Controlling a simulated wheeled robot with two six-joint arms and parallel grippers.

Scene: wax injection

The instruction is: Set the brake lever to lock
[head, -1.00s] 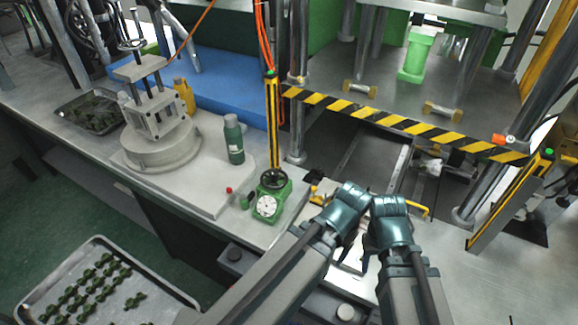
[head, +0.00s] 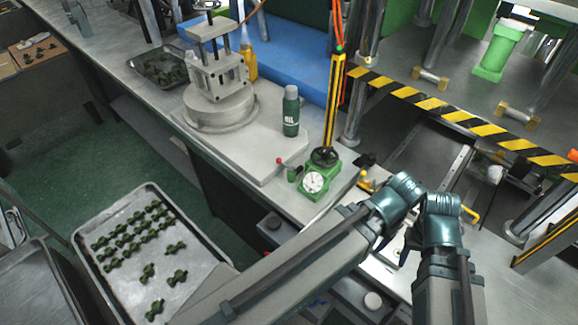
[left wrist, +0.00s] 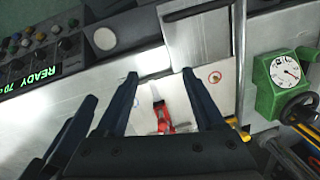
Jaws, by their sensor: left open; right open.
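A small lever-like part with a red body and pale metal end (left wrist: 162,118) lies on a white plate (left wrist: 178,88) in the left wrist view; I take it for the brake lever. My left gripper (left wrist: 160,74) is open, its two dark fingers on either side of the part in the picture. I cannot tell whether they touch it or how far above it they are. In the head view the lever is hidden by my arms. My right gripper (head: 407,250) is open close beside the left one, its fingertips partly hidden.
The green dial gauge (head: 313,182) with a black handwheel stands left of my arms. A striped bar (head: 455,113) crosses the press front. A green bottle (head: 291,112) stands behind. A tray of green parts (head: 205,262) is at lower left. A READY panel (left wrist: 35,75) shows at left.

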